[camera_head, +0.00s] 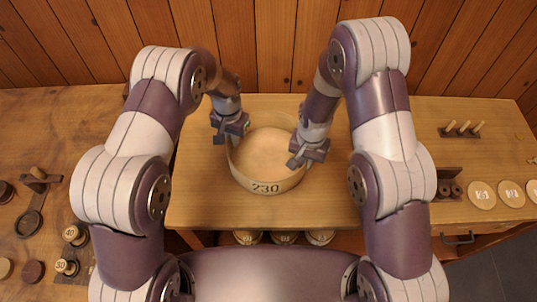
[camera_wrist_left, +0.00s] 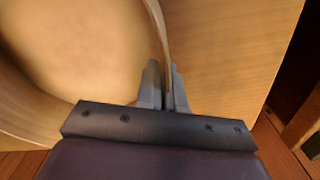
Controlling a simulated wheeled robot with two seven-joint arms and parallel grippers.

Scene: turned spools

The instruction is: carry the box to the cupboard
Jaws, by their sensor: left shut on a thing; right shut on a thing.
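The box is a round, pale wooden tub marked 230 (camera_head: 265,187), open at the top and apparently empty. It shows upright in the head view, over the middle wooden top. My left gripper (camera_head: 229,137) is shut on the left part of its rim. In the left wrist view the thin wall of the box (camera_wrist_left: 158,30) runs between the fingers of that gripper (camera_wrist_left: 165,88). My right gripper (camera_head: 297,157) is shut on the right part of the rim. I cannot tell whether the box's base touches the wooden top. No cupboard can be told for certain.
The wooden top (camera_head: 205,205) has free room around the box. At right are a pegged rack (camera_head: 462,131), pale numbered discs (camera_head: 482,194) and a drawer handle (camera_head: 457,239). Round tubs (camera_head: 284,238) sit below the front edge. Small turned pieces (camera_head: 33,271) lie at left. A plank wall stands behind.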

